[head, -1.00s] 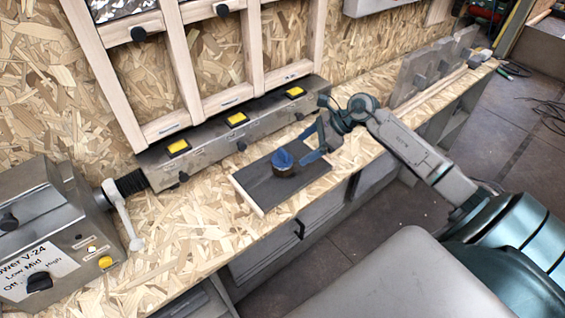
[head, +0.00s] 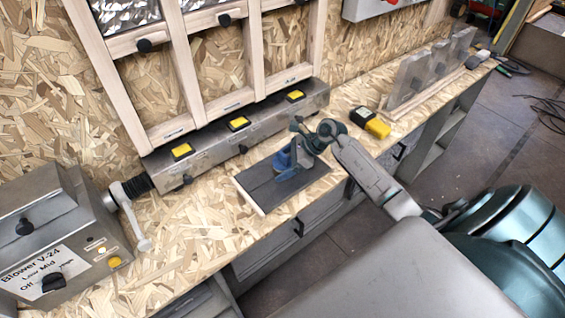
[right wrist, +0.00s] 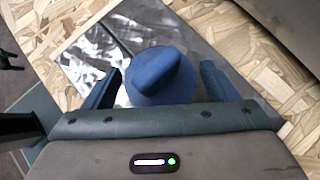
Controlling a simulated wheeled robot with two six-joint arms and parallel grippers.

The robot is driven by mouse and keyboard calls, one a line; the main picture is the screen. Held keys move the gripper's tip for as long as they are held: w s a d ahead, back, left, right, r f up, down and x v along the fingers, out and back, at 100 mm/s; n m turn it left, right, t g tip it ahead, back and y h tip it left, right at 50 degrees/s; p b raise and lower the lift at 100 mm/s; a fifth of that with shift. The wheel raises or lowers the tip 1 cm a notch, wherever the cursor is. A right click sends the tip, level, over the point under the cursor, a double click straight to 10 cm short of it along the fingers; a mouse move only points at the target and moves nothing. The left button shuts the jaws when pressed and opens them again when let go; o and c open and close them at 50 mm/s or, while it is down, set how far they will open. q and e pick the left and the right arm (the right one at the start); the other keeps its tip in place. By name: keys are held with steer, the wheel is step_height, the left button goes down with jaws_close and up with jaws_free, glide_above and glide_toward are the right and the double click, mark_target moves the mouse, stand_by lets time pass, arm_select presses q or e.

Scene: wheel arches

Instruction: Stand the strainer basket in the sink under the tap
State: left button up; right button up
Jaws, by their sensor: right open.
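I see no strainer basket, sink or tap in these views. A round blue object with a raised ridge on top (right wrist: 160,85) sits on a dark flat board (head: 262,188) on the workbench. My right gripper (head: 291,160) is at this blue object, which is partly hidden by it in the head view. In the right wrist view my right gripper (right wrist: 158,84) is open, with one blue finger on each side of the object. Small gaps show between fingers and object. My left gripper is not in view.
A grey blower box (head: 55,235) stands at the left, with a hose and lever. A long metal bar with yellow switches (head: 238,125) runs along the wall. A yellow and black item (head: 372,124) and upright grey plates (head: 412,78) lie farther right. Bare bench is left of the board.

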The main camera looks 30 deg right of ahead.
steer(key=shift+f, duration=0.1)
steer(key=shift+c, duration=0.4)
steer(key=c, duration=1)
